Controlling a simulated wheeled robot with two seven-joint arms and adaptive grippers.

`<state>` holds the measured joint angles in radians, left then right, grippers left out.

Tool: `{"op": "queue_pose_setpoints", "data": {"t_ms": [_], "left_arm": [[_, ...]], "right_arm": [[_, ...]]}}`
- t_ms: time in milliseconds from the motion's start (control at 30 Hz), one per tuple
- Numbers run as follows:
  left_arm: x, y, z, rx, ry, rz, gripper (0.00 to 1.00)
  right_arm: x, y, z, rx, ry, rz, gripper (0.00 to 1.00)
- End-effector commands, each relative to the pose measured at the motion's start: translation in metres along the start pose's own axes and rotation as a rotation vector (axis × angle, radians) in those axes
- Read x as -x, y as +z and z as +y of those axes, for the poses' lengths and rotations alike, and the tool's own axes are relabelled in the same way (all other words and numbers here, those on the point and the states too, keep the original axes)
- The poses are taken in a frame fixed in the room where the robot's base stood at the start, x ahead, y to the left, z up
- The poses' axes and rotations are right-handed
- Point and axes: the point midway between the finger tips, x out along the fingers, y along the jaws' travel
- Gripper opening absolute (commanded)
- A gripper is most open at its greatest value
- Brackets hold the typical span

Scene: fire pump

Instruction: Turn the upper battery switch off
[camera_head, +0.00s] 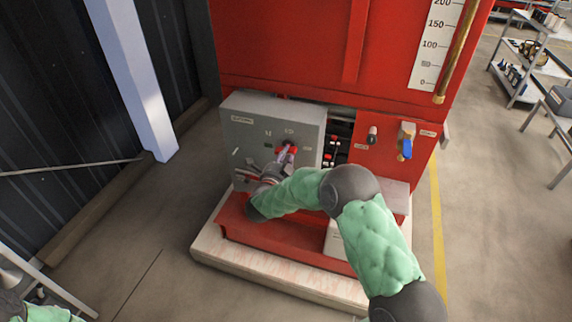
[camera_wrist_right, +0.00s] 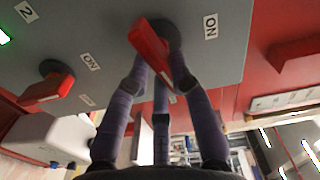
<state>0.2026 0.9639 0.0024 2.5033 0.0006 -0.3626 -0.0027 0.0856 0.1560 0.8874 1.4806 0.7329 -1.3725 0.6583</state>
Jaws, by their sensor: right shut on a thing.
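The grey battery switch box (camera_head: 246,132) is mounted on the front of the red pump unit. A red switch handle (camera_head: 293,149) shows in the upper middle of its face. My right gripper (camera_head: 284,154) is at this handle. In the right wrist view, the fingers of my right gripper (camera_wrist_right: 157,68) are shut on a red handle (camera_wrist_right: 150,45) on a dark round base, beside an ON label. A second red switch (camera_wrist_right: 47,88) is to the left there, free of the fingers. In the head view, my gripper and arm hide the lower part of the box face.
Right of the box are a dark recess with red breakers (camera_head: 332,153), a small knob (camera_head: 372,135) and a blue-handled valve (camera_head: 406,148). A pale post (camera_head: 133,75) stands left. Shelves (camera_head: 528,60) stand far right. The floor beside the unit is clear.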

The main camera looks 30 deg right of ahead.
Motion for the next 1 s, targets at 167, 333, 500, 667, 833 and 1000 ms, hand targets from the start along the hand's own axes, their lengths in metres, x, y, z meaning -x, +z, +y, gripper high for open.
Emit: {"op": "queue_pose_setpoints", "data": {"t_ms": [167, 333, 500, 667, 833, 1000], "left_arm": [[-0.023, -0.001, -0.008, 0.000, 0.000, 0.000, 0.40], [-0.035, -0.001, -0.013, 0.000, 0.000, 0.000, 0.40], [-0.041, -0.002, -0.015, 0.000, 0.000, 0.000, 0.40], [-0.043, -0.002, -0.015, 0.000, 0.000, 0.000, 0.40], [-0.043, -0.002, -0.015, 0.000, 0.000, 0.000, 0.40], [-0.043, -0.002, -0.015, 0.000, 0.000, 0.000, 0.40]], "right_arm": [[0.000, 0.001, 0.005, -0.124, -0.001, 0.001, 0.00], [0.000, 0.002, 0.005, -0.208, 0.001, 0.001, 0.00], [0.000, 0.002, 0.004, -0.258, 0.001, 0.001, 0.00], [0.000, 0.002, 0.003, -0.279, 0.002, 0.000, 0.00], [0.000, 0.002, 0.003, -0.284, 0.003, 0.000, 0.00], [0.000, 0.002, 0.003, -0.284, 0.003, 0.000, 0.00]]}}
